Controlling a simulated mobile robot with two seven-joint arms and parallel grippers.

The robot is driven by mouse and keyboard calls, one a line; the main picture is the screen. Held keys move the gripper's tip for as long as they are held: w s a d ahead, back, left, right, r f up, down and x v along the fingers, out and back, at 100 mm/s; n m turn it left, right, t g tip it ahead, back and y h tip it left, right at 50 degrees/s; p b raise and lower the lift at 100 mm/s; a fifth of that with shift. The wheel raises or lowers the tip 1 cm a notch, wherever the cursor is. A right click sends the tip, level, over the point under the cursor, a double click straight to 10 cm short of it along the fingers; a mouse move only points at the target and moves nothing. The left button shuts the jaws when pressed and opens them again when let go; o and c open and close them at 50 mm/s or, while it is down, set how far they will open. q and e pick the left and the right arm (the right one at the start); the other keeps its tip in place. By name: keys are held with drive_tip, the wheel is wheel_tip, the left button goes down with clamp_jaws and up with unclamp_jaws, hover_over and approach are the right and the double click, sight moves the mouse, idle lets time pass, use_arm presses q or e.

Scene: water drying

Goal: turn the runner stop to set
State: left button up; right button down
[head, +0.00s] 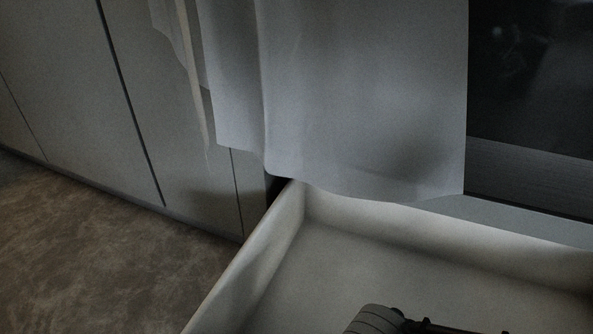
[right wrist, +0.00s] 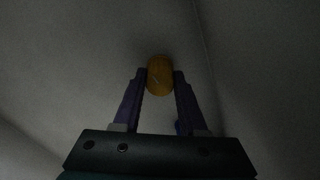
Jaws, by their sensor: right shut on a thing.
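In the right wrist view, a small orange-yellow rounded knob (right wrist: 160,76), which looks like the runner stop, stands out against a pale grey surface. A thin light mark shows on its face. My right gripper (right wrist: 160,82) has its two purple fingers on either side of the knob, shut on it at the fingertips. I cannot tell from the mark which setting the stop is at. The knob does not show in the head view. My left gripper is in neither view.
Cabinet fronts (head: 75,80) stand left, with brown floor (head: 90,245) below. A dark panel (head: 530,70) is at right.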

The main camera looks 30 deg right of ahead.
drive_tip(key=shift+m, duration=1)
drive_tip(key=shift+c, duration=2.2)
unclamp_jaws()
drive_tip(key=shift+r+p, duration=0.1)
drive_tip(key=shift+p, duration=0.2)
wheel_tip(320, 180, up, 10)
drive_tip(key=p, duration=0.9)
